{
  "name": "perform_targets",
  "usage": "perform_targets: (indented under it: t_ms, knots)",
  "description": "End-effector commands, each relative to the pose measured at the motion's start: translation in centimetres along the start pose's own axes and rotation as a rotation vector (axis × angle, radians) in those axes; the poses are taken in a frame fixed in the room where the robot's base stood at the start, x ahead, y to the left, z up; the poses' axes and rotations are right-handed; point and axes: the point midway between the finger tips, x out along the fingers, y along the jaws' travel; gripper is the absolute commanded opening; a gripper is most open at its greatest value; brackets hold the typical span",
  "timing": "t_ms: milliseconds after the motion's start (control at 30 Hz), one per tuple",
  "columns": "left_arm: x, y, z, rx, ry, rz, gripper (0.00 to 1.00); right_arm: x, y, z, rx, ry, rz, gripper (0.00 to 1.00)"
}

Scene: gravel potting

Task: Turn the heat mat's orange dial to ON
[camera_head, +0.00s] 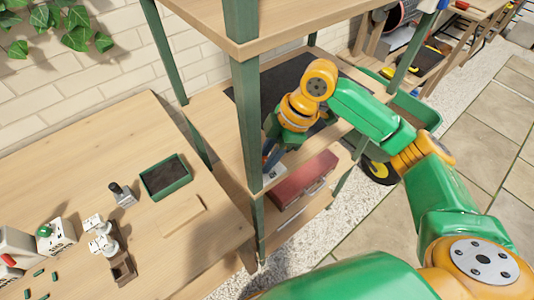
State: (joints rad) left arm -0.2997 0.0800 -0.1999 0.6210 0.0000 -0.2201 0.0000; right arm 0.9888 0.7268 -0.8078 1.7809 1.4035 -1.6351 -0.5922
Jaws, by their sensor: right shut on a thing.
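The dark heat mat (278,84) lies on the middle shelf of the rack. A small white control box (272,178) sits near the shelf's front edge, partly behind a green post. My right gripper (269,157) reaches down onto this box and is shut on the dial there. The fingers and the post hide the orange dial, so its setting cannot be read. My left gripper is not in view.
A green rack post (247,120) stands just left of my right gripper, and the upper shelf (270,18) is above. A red drawer box (304,182) sits below. The wooden bench (100,160) at left holds a green tray (166,177) and small tools.

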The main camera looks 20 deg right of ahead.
Motion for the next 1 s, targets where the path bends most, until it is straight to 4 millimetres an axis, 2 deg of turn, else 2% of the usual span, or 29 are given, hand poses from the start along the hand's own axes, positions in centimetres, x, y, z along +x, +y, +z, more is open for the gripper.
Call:
perform_targets:
  t_ms: [433, 667, 1000]
  knots:
    - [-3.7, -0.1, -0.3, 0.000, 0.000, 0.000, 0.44, -0.4, 0.3, -0.2, -0.316, 0.011, -0.131, 0.00]
    - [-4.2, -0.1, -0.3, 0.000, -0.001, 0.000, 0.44, -0.2, 0.5, -0.2, -0.519, 0.019, -0.213, 0.00]
    - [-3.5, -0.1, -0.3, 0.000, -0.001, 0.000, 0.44, 0.0, 0.6, -0.3, -0.813, 0.027, -0.332, 0.00]
